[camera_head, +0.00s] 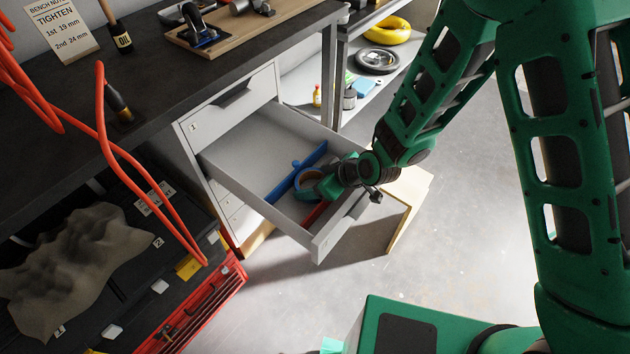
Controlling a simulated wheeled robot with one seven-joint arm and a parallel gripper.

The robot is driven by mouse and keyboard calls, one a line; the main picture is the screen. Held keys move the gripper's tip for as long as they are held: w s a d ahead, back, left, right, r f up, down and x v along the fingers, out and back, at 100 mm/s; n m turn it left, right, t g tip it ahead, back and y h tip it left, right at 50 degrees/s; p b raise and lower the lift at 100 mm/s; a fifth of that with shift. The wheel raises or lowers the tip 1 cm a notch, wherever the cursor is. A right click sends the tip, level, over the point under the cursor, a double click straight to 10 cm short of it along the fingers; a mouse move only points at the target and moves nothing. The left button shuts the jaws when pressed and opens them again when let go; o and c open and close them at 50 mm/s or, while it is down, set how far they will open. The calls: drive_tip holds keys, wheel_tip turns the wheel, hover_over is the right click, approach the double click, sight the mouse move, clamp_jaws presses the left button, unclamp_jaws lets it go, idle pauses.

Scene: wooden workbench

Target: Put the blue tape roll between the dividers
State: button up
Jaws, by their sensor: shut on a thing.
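The blue tape roll (307,179) is at the open drawer (240,150), beside the blue divider (292,176). A red divider (316,212) shows nearer the drawer front, partly hidden by my gripper. My gripper (319,186) reaches in from the right over the drawer front and is shut on the tape roll. The roll appears to be in the space between the blue and red dividers. I cannot tell whether it touches the drawer floor. My gripper's fingers hide part of the roll.
The drawer's front panel (343,230) stands close below my wrist. A cream panel (408,205) juts out low at the right. The dark workbench top (150,90) lies above left, with orange cables (110,150) hanging. The drawer's rear part is empty.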

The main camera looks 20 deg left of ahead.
drive_tip(key=shift+f, duration=0.25)
drive_tip(key=o, duration=1.2)
drive_tip(key=shift+d+r, duration=0.15)
drive_tip(key=shift+r, duration=0.35)
drive_tip(key=v, duration=1.1)
drive_tip(key=shift+s+d+r, duration=0.15)
drive_tip(key=shift+s, duration=0.05)
